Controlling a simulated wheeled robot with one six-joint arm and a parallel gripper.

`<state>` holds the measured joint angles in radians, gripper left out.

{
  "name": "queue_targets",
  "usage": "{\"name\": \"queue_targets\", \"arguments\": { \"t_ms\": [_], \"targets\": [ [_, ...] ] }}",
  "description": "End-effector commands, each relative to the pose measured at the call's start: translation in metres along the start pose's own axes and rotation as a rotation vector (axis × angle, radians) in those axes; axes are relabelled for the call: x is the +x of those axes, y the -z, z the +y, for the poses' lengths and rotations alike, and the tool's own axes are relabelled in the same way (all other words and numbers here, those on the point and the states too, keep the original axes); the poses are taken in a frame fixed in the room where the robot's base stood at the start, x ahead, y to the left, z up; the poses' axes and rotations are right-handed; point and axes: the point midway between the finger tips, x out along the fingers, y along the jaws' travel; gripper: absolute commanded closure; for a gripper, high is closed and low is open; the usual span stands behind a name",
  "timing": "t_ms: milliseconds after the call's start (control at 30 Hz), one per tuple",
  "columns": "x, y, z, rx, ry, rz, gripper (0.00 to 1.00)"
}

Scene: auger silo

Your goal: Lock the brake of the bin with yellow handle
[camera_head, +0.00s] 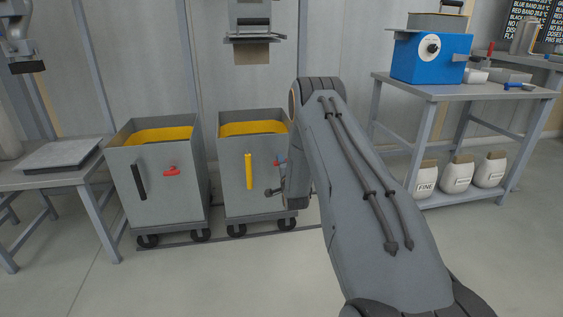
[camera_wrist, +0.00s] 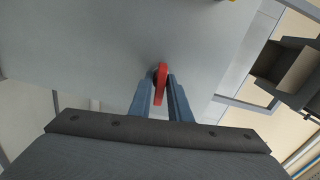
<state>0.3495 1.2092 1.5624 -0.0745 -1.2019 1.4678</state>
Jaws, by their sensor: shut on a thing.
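The bin with the yellow handle (camera_head: 232,190) is the right one of two grey bins in the head view. Its upright yellow handle (camera_head: 248,171) is on the front face. Its red brake lever (camera_head: 279,163) is right of the handle, mostly hidden by my arm. In the wrist view, the red lever (camera_wrist: 161,72) stands out from the bin's grey face (camera_wrist: 110,50). My gripper (camera_wrist: 162,88) is shut on this lever, with one finger on each side. I cannot tell from the frames whether the brake is locked.
The left bin (camera_head: 160,205) has a black handle and a red lever. A table (camera_head: 95,180) is at the left. A bench (camera_head: 440,93) with a blue machine (camera_head: 428,58) and jars below is at the right. The front floor is clear.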

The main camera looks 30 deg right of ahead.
Motion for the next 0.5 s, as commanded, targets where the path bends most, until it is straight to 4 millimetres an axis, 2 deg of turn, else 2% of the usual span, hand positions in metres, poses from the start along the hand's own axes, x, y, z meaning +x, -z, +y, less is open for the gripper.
{"name": "queue_targets", "arguments": {
  "t_ms": [200,500],
  "targets": [
    [-0.0006,0.0002,0.0008,0.095,-0.002,0.0,1.0],
    [-0.0005,0.0002,0.0012,0.145,-0.002,0.001,1.0]
  ]
}}
